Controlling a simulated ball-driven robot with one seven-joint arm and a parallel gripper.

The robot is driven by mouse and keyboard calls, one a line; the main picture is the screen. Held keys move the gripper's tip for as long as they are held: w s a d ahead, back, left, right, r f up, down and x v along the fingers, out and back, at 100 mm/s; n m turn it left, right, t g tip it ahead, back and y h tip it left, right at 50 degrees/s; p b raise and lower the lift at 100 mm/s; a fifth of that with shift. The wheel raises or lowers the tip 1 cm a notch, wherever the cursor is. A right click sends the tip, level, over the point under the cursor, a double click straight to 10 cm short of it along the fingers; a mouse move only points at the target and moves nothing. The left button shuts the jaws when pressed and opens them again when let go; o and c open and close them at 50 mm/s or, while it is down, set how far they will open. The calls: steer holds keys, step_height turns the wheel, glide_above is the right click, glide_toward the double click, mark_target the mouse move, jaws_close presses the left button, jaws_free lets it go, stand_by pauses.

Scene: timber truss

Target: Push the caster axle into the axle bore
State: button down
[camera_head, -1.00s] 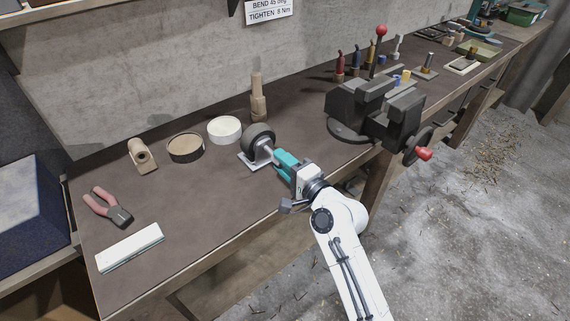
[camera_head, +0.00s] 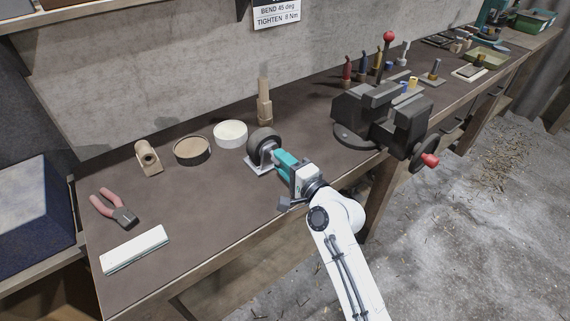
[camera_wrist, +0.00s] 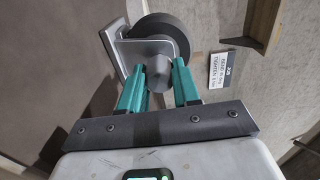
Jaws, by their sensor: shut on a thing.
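The caster, a dark wheel (camera_head: 263,142) in a grey metal fork on a flat plate (camera_head: 258,166), stands on the bench near the front edge. My gripper (camera_head: 279,157), with teal fingers, is at the caster's right side, close to the fork. In the wrist view the fingers (camera_wrist: 158,78) are shut on the grey caster axle (camera_wrist: 158,70), whose end shows between them. The axle lines up with the fork's side (camera_wrist: 140,48), below the wheel (camera_wrist: 164,30). The axle bore is hidden behind the axle, so I cannot tell how deep it sits.
A black vise (camera_head: 384,117) stands right of the caster. Pliers (camera_head: 115,208) and a pale block (camera_head: 135,249) lie at left. The front-middle bench is clear.

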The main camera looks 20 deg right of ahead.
steer(key=shift+x, duration=1)
steer(key=c, duration=0.7)
jaws_free()
steer(key=shift+c, duration=0.2)
steer(key=shift+s, duration=0.1)
steer(key=b+v, duration=0.1)
steer(key=v, duration=0.9)
steer(key=shift+s+b, duration=0.25)
steer(key=shift+b, duration=0.05)
steer(key=shift+d, duration=0.1)
